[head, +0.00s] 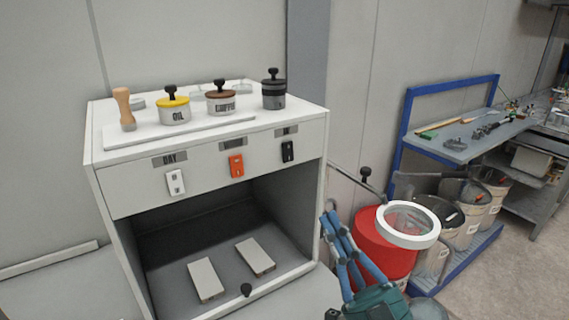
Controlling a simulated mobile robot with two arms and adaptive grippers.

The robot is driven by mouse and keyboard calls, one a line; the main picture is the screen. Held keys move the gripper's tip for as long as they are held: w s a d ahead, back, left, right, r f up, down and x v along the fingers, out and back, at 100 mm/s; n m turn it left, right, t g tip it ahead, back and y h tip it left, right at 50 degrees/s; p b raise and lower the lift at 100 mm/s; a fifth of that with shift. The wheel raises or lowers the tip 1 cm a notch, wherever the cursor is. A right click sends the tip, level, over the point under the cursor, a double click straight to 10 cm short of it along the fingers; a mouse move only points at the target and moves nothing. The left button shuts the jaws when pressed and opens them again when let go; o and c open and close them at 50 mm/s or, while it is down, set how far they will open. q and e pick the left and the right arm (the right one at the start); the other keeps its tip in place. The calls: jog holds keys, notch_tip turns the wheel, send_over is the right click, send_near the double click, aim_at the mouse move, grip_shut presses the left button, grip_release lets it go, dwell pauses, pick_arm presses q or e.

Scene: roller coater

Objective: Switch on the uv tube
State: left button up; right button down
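A white cabinet (207,150) has three rocker switches on its front panel: a white one (176,182) at left, an orange one (236,166) in the middle and a black one (287,151) at right. A small label sits above each; the left one seems to read DAY, the others are too small to read. I cannot make out a uv tube; the upper inside of the cabinet is hidden. My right gripper (331,222), with blue fingers, is right of the cabinet's lower opening, apart from the switches. Its finger gap is unclear. My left gripper is out of view.
A wooden-handled tool (124,108), a yellow-lidded oil pot (173,108), a brown-lidded pot (220,100) and a dark pot (273,92) stand on the cabinet. Two pale blocks (205,280) (256,257) lie inside. A red drum (375,240) and a blue-framed bench (455,145) are at right.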

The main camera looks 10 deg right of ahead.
aim_at(287, 150)
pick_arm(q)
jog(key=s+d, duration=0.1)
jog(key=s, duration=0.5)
pick_arm(e)
jog(key=p+x, duration=0.2)
jog(key=x, duration=0.2)
jog(key=f+p+x, duration=0.1)
jog(key=p+x, duration=0.1)
jog(key=x, duration=0.2)
jog(key=w+p+x, duration=0.1)
jog(key=p+x, duration=0.1)
jog(key=x, duration=0.2)
jog(key=shift+w+a+f, duration=0.2)
jog(key=shift+w+a, duration=0.05)
jog(key=shift+a, duration=0.05)
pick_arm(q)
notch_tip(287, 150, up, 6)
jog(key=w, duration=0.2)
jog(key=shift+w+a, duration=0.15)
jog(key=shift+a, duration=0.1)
